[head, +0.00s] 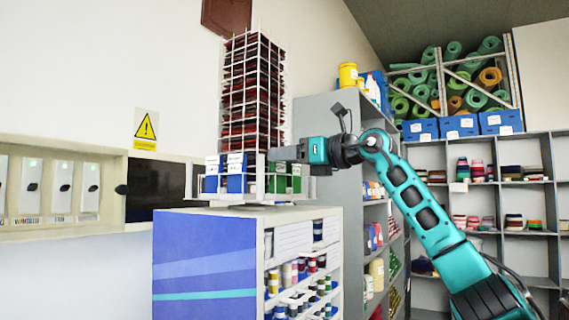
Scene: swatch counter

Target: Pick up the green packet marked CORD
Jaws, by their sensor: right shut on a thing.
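A green packet (280,179) stands in the low wire tray of the rack on top of the cabinet. A second green packet (296,178) shows just right of it, partly behind white wires. The lettering on both is too small to read, so I cannot tell which is marked CORD. My right gripper (275,155) reaches in from the right at the packets' top edge. It is shut on a green packet, seemingly the left one; its fingertips are hard to make out. My left gripper is not in view.
Blue-and-white packets (236,173) stand left of the green ones in the same tray. A tall wire rack (252,90) of dark red swatches rises behind. The cabinet (205,255) holds spools on its right side. Grey shelving (318,115) stands close behind my right arm.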

